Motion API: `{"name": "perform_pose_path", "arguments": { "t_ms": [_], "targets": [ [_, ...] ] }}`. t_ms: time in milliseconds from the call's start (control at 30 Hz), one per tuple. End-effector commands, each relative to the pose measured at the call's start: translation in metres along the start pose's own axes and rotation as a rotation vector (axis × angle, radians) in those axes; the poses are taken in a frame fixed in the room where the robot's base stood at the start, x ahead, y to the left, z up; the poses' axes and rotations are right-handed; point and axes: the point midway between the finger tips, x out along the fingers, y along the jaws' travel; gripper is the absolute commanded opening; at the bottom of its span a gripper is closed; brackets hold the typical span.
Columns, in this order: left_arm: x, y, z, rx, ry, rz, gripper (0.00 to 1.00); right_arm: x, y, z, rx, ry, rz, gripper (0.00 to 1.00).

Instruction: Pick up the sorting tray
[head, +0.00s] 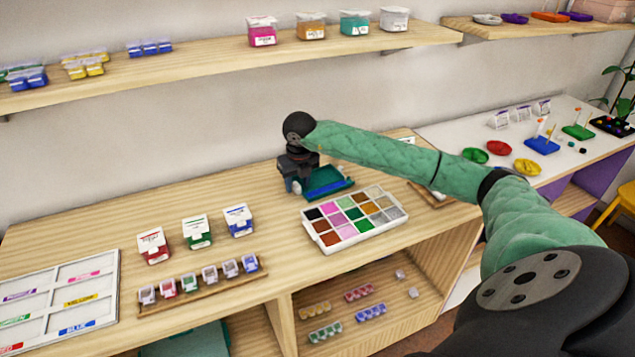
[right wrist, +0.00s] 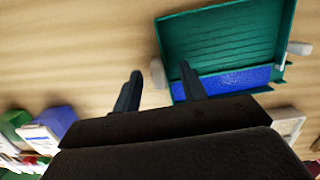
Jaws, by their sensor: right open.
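A teal tray (head: 332,176) with raised walls, apparently the sorting tray, lies on the wooden counter behind the white compartment tray. In the right wrist view the teal tray (right wrist: 215,38) has a speckled blue strip along one side and pale knob-like handles at two opposite ends. My right gripper (head: 298,187) is open, low at the tray's left end. In the right wrist view its fingers (right wrist: 161,75) stand on either side of one pale handle (right wrist: 157,73). I cannot tell whether they touch it. My left gripper is not in view.
The white tray (head: 319,236) with coloured compartments sits close in front. Red (head: 153,246), green (head: 197,232) and blue (head: 238,220) boxes stand to the left, behind a wooden rack of small jars (head: 209,274). A shelf (head: 200,72) hangs above. Counter left of the gripper is clear.

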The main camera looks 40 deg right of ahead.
Motion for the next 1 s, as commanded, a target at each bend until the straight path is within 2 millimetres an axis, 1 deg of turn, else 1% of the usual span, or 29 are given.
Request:
{"name": "perform_pose_path", "arguments": {
  "t_ms": [100,333,467,500,533,567,1000],
  "targets": [
    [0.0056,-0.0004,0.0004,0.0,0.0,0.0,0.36,0.0037,0.0004,-0.0002,0.0,0.0,0.001,0.42],
    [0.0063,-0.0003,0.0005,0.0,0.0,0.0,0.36,0.0043,0.0005,-0.0002,0.0,0.0,0.001,0.42],
    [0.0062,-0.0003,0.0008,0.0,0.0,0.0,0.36,0.0041,0.0004,-0.0001,0.0,-0.001,0.001,0.17],
    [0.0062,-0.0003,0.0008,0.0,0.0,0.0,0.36,0.0041,0.0004,-0.0001,0.0,0.0,0.001,0.09],
    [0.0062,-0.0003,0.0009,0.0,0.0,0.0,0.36,0.0041,0.0004,-0.0001,0.0,0.0,0.001,0.03],
    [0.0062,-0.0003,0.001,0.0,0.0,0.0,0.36,0.0041,0.0004,-0.0001,0.0,-0.001,0.001,0.0],
    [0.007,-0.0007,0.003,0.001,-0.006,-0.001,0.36,0.0008,0.0002,0.0008,0.0,-0.002,0.0,0.0]
  ]
}}
